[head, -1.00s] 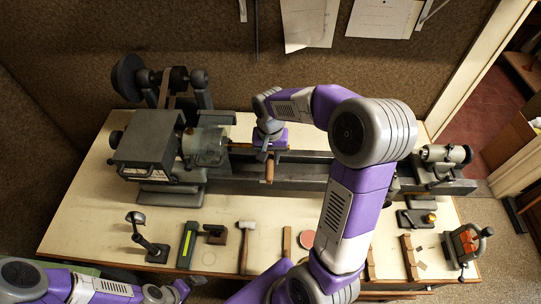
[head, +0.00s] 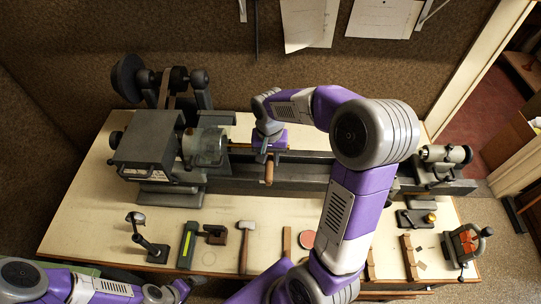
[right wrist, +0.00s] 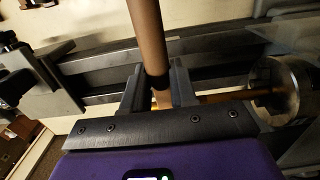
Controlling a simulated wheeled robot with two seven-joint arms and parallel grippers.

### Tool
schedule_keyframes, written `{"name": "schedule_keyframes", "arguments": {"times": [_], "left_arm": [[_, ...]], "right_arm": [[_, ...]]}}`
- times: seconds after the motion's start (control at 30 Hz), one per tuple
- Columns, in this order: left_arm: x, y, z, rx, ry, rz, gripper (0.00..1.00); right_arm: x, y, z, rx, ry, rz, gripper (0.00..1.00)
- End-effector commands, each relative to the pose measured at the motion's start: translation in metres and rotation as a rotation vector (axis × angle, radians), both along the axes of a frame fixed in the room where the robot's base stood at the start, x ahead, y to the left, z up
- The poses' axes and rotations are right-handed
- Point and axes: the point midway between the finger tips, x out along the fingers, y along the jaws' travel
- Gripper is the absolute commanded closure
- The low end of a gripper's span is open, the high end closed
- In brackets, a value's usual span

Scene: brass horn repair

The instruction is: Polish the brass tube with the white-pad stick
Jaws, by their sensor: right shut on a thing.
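My right gripper (head: 267,157) is shut on the wooden handle of the polishing stick (head: 269,174), over the lathe bed. In the right wrist view, the stick (right wrist: 148,40) runs up from between the two fingers (right wrist: 158,95), with a dark band near them. The white pad is hidden. The brass tube (head: 238,148) lies level, reaching from the lathe chuck to my right gripper. In the right wrist view, the tube (right wrist: 228,96) runs from the round chuck to the fingers. Whether the pad touches it I cannot tell. My left gripper (head: 178,291) is low at the left, its jaws unclear.
The lathe headstock (head: 147,139) stands left, the tailstock (head: 443,160) right. A red-and-grey tool (head: 465,243) is front right.

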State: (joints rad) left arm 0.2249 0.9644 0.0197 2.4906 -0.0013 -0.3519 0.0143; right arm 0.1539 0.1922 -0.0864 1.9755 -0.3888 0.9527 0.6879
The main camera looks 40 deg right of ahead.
Motion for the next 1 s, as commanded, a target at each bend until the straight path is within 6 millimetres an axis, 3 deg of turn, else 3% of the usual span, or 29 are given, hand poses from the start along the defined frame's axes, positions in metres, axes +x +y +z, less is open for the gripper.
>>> {"name": "schedule_keyframes", "arguments": {"times": [0.47,1.0], "left_arm": [[0.0,0.0,0.011,0.0,0.0,0.0,0.02],[0.0,0.0,0.011,0.0,0.0,0.0,0.02]], "right_arm": [[-0.023,0.02,0.025,0.0,-0.004,0.002,0.97],[-0.025,0.021,0.026,-0.001,-0.003,0.0,0.97]]}}
